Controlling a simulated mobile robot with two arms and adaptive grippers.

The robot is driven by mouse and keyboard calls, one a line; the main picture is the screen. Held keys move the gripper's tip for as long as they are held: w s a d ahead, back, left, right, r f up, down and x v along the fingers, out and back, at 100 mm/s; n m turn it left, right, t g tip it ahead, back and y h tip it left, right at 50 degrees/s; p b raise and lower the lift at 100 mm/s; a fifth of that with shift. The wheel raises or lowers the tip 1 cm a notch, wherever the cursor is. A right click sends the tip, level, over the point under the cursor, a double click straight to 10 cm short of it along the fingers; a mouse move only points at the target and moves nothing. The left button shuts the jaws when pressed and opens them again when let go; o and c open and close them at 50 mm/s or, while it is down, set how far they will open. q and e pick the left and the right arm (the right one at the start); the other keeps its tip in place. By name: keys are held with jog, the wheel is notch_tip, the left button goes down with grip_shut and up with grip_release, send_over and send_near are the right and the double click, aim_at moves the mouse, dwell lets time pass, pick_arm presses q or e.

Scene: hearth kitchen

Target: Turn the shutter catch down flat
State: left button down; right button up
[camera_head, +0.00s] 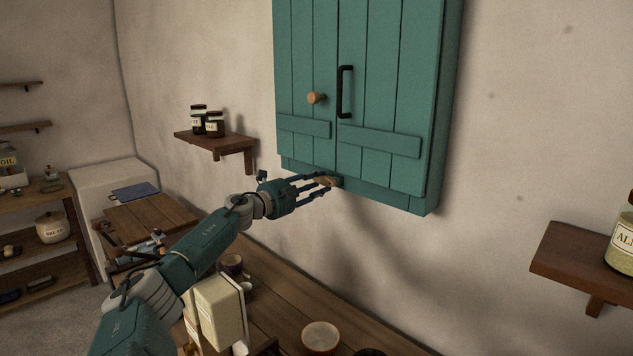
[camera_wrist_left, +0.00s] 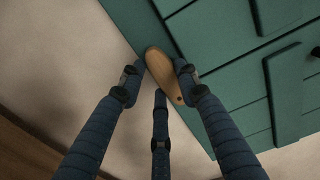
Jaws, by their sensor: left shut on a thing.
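The shutter catch (camera_wrist_left: 159,68) is a small elongated tan wooden piece with a dark pivot near one end. It sits at the lower edge of the teal shutter cupboard (camera_head: 380,90) and lies roughly along that edge in the left wrist view. In the head view the catch (camera_head: 328,181) is small and partly covered by fingers. My left gripper (camera_head: 322,182) reaches in from the left and is shut on the catch; in the left wrist view its fingers (camera_wrist_left: 158,82) are around it. My right gripper is not in view.
The cupboard has a round wooden knob (camera_head: 316,98) and a black handle (camera_head: 345,92). A wall shelf (camera_head: 216,142) with jars is at left, another shelf (camera_head: 577,262) at right. Below, the wooden counter (camera_head: 290,298) holds a cream container (camera_head: 218,312) and a bowl (camera_head: 320,338).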

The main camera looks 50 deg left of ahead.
pick_arm(q)
jog(key=shift+f, duration=0.1)
dwell(0.3)
jog(key=c, duration=1.2)
grip_release()
jog(key=s, duration=0.4)
jog(key=s+d, duration=0.1)
jog(key=s, duration=0.7)
jog(key=shift+d, duration=0.2)
